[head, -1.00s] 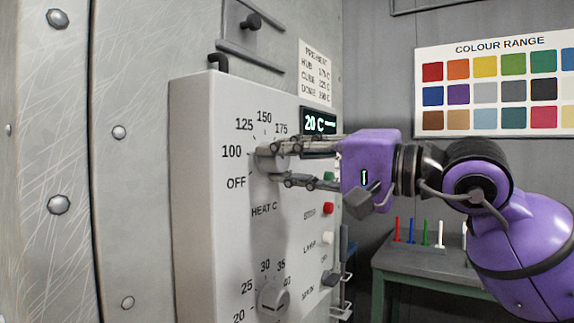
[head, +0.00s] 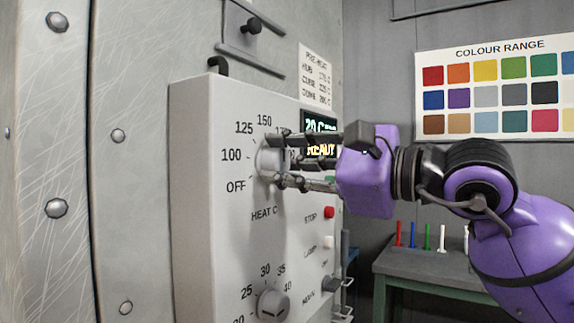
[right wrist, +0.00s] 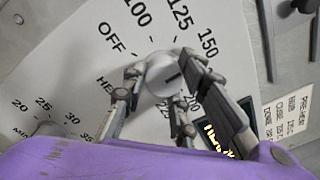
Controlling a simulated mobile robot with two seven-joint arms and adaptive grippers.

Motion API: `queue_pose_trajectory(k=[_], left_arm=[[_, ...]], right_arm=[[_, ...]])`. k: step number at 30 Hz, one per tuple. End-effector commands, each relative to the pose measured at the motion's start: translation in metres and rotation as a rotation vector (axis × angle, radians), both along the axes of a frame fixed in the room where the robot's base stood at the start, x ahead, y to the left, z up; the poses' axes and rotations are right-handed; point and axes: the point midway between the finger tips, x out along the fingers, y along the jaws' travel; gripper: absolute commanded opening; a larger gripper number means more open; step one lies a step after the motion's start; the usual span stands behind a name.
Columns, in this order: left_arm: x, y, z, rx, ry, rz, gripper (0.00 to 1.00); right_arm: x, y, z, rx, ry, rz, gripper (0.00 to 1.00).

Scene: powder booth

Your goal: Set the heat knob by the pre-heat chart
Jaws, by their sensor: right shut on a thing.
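The heat knob (head: 264,160) is a round grey knob on the light control panel (head: 200,225), with OFF, 100, 125 and 150 readable around it. My right gripper (head: 276,162) is shut on it, fingers on both sides. In the right wrist view the knob (right wrist: 160,74) has a dark mark pointing right, toward the scale between 150 and 200; a finger covers that stretch. The pre-heat chart (head: 317,76) hangs above the panel, its figures too small to read surely. My left gripper is out of view.
A second knob (head: 273,304) sits lower on the panel. A red stop button (head: 329,212) and a white lamp button (head: 328,242) are below my gripper. A colour chart (head: 480,139) hangs on the back wall, above a green bench (head: 425,266) with coloured sticks.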

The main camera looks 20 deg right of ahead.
Motion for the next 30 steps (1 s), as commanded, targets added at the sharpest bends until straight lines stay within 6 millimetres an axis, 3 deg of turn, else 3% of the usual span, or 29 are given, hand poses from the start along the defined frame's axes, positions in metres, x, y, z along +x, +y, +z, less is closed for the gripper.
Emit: queue_pose_trajectory(k=[1, 18, 30], left_arm=[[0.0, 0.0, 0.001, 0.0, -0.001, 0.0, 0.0], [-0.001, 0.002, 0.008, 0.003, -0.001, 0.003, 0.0], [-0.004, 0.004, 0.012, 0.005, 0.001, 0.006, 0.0]], right_arm=[[-0.001, 0.005, -0.01, 0.026, 0.05, 0.01, 0.01], [-0.003, 0.008, -0.005, 0.419, 0.357, 0.009, 0.01], [-0.003, 0.008, -0.004, 0.556, 0.463, 0.008, 0.01]])
